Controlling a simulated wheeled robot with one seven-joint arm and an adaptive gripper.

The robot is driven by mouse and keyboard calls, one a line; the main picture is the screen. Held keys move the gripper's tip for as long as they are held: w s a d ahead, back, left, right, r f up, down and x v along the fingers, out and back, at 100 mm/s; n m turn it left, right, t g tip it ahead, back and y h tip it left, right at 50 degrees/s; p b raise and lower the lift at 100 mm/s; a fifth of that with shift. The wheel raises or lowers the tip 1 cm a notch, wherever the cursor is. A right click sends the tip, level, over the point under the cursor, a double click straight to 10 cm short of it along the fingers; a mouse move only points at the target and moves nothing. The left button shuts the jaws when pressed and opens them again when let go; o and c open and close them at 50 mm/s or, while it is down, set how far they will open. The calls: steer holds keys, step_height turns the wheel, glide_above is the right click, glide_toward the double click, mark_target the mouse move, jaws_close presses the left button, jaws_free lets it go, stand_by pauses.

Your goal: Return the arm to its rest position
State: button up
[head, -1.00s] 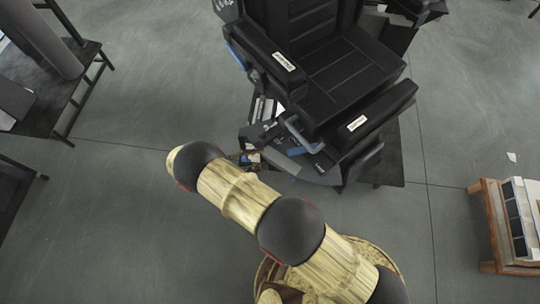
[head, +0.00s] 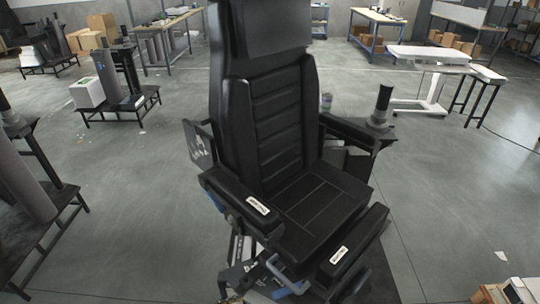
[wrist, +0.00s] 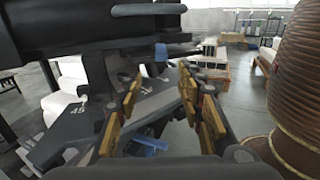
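My gripper (wrist: 163,108) shows in the wrist view, its two fingers with yellowish pads standing apart. Nothing is visibly gripped between them. A grey panel with white marks (wrist: 72,132) and a blue part (wrist: 150,143) show beyond and beside the fingers. The dark underside of an armrest or seat (wrist: 100,30) fills the upper left of that view, close above the fingers. The head view does not show my arm or gripper. It shows the black padded chair (head: 275,130) with its armrests.
A grey cylinder on a dark stand (head: 22,185) is at the left. A side post on a dark bracket (head: 381,104) stands right of the chair. A white lift table (head: 430,55) and workbenches are farther back. Grey floor (head: 455,190) is open at right.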

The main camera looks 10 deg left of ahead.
steer(key=s+d+f+m+g+y, duration=0.2)
steer(key=s+d+f+m+g, duration=0.15)
steer(key=s+d+g, duration=0.2)
steer(key=d+r+m+g+y, duration=0.2)
steer(key=d+r+m+y, duration=0.2)
steer(key=r, duration=0.4)
steer(key=d+r+m+g+y, duration=0.1)
steer(key=d+r+m+y, duration=0.25)
steer(key=r, duration=0.45)
steer(key=d+r+m+g+y, duration=0.2)
steer(key=d+r+m+y, duration=0.15)
steer(key=r, duration=0.55)
steer(key=s+d+r+m+t+y, duration=0.2)
steer(key=d+r+m+t, duration=0.5)
steer(key=d+r, duration=1.1)
steer(key=shift+s+d+r+m+y, duration=0.4)
steer(key=shift+s+m, duration=0.3)
steer(key=shift+m, duration=0.45)
